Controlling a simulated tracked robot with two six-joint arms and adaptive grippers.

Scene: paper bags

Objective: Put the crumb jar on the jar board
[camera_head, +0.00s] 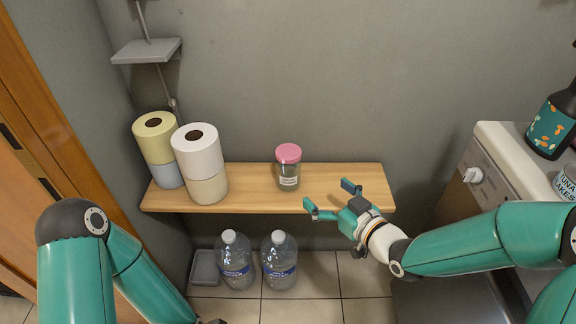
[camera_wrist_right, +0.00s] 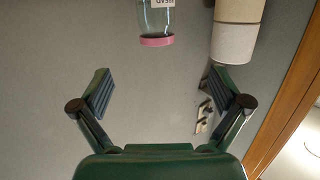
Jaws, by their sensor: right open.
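The jar (camera_head: 288,168) is clear glass with a pink lid and a white label, and it stands upright on the wooden shelf board (camera_head: 335,177). In the right wrist view the jar (camera_wrist_right: 157,20) appears upside down at the top edge, partly cut off. My right gripper (camera_head: 328,195) is open and empty, to the right of the jar and apart from it. Its spread fingers also show in the right wrist view (camera_wrist_right: 160,92), with the jar beyond them. I cannot tell which surface is the jar board. My left arm is at the lower left, its gripper out of view.
Yellow and white paper rolls (camera_head: 198,150) stand stacked on the shelf's left end. A small grey shelf (camera_head: 146,50) hangs above them. Water bottles (camera_head: 235,262) stand on the floor below. A white appliance (camera_head: 500,150) with a dark bottle (camera_head: 553,122) is at right. The shelf's right part is clear.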

